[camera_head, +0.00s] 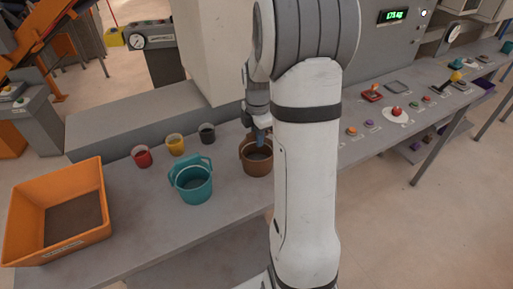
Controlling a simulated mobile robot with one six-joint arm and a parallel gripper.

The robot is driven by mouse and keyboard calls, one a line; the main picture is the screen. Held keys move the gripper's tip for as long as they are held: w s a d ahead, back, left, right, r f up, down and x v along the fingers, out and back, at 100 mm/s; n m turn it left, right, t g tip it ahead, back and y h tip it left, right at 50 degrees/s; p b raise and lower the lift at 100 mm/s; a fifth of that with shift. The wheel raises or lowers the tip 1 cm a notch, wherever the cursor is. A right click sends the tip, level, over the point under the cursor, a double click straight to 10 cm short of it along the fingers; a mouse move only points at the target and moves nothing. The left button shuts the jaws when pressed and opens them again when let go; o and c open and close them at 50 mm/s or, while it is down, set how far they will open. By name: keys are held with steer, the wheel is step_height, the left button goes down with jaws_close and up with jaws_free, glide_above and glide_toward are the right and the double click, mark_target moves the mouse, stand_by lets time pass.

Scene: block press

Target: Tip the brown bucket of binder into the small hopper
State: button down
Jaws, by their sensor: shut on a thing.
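The brown bucket (250,167) is upright at the middle of the grey bench, partly behind my white arm. Dark grey contents show inside its rim. My gripper (258,137) points down at the bucket's rim and is shut on the bucket. Its fingertips are small and partly hidden, so the exact grip is unclear. I cannot tell whether the bucket's base touches the bench. I cannot make out a small hopper in this view; my arm hides part of the scene.
A teal bucket (191,187) stands close left of the brown one. Red (142,157), yellow (175,145) and dark (207,134) cups stand behind it. An orange bin (92,178) is at the far left. A bench with buttons (397,115) and a lever runs right.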

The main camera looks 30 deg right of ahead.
step_height(320, 180, up, 15)
steer(key=p, duration=0.3)
stand_by(0.4)
